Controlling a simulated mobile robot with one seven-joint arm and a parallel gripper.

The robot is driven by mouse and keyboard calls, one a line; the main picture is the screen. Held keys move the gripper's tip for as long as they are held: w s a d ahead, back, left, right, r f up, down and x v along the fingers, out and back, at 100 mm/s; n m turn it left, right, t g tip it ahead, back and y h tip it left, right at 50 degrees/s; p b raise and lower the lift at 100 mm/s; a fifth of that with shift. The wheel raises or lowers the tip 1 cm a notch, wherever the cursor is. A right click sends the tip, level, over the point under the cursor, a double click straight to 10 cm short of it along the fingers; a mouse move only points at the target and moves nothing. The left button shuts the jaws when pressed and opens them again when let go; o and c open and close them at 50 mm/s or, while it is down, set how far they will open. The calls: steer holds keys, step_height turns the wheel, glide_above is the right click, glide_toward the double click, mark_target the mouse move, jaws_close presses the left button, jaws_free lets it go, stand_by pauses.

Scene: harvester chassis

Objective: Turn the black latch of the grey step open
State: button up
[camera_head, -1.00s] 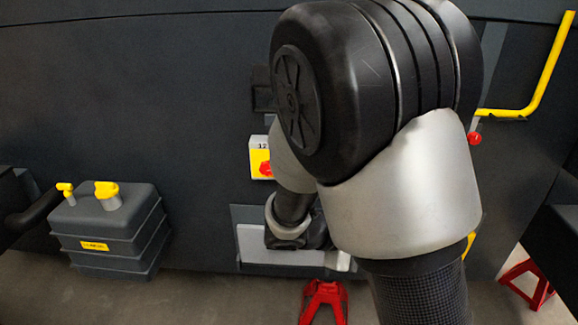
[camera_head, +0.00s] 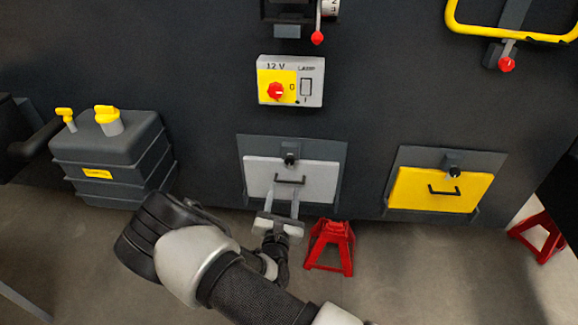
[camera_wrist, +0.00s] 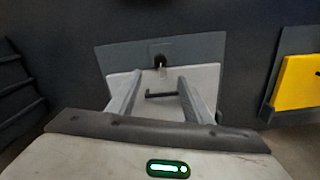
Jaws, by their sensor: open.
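The grey step (camera_head: 258,184) is a light panel in a dark frame low on the chassis, with a black bar handle (camera_head: 290,181). Its small black latch (camera_head: 291,158) sits at the top middle of the panel, on the frame. In the wrist view the latch (camera_wrist: 160,61) shows above the handle (camera_wrist: 162,94), between the lines of my two fingers. My gripper (camera_head: 284,198) is open and empty in front of the lower part of the panel, fingers pointing at it, below the latch. In the wrist view its fingers (camera_wrist: 154,95) stand either side of the handle. Contact with the panel cannot be told.
A yellow step (camera_head: 420,190) with its own black latch (camera_head: 453,170) is to the right. A 12 V switch box (camera_head: 291,81) is above the grey step. A red stand (camera_head: 331,248) stands on the floor just below right. A dark tank (camera_head: 116,160) is at left.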

mark_target(289, 162)
steer(key=w, duration=0.4)
steer(key=w+b, duration=0.1)
steer(key=w, duration=0.4)
steer(key=w+b, duration=0.1)
steer(key=w, duration=0.3)
steer(key=shift+w+d, duration=0.25)
steer(key=shift+c, duration=0.4)
steer(key=c, duration=1)
